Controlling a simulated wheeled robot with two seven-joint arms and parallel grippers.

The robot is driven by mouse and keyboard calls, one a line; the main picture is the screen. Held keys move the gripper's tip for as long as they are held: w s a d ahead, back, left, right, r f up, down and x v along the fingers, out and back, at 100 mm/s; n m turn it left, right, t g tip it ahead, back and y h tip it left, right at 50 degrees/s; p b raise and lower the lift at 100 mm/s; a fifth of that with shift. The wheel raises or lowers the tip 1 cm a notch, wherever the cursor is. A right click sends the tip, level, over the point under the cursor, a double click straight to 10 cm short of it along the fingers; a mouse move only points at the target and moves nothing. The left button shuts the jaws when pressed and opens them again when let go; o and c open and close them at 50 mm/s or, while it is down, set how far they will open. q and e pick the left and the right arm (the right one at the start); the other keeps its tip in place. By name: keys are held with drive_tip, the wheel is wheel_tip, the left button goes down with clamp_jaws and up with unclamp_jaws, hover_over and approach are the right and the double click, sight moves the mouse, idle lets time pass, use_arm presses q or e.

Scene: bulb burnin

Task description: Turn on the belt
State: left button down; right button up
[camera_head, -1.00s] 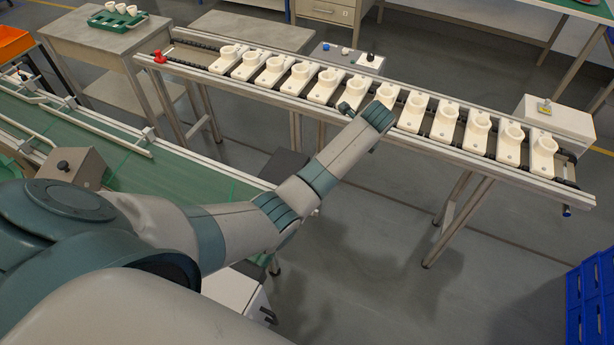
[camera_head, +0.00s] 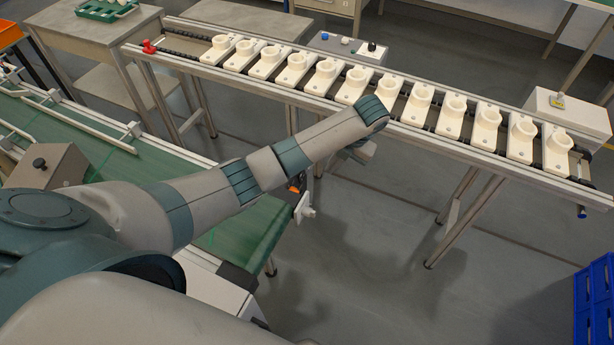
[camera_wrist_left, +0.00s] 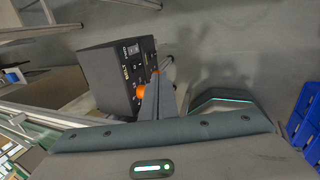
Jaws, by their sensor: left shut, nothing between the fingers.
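In the left wrist view a dark control box (camera_wrist_left: 112,75) shows upper left of centre, tilted in the picture. Its face carries the word BELT, small switches and other markings. My left gripper (camera_wrist_left: 158,92) is shut and empty, with its grey finger close to the right of the box face. Orange parts show beside the finger; I cannot tell whether the finger touches the box. In the head view the forearm hides most of the left gripper, and a small orange and pale part shows below it. The green conveyor belt (camera_head: 90,150) lies at left. My right gripper is not seen.
A long rail table (camera_head: 440,150) with several cream sockets (camera_head: 430,100) crosses the back. A grey panel box (camera_head: 345,48) with knobs stands behind it. Blue crates (camera_head: 595,300) stand at lower right. The floor (camera_head: 400,290) in front of the rail is clear.

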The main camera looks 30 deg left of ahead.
sight(301, 177)
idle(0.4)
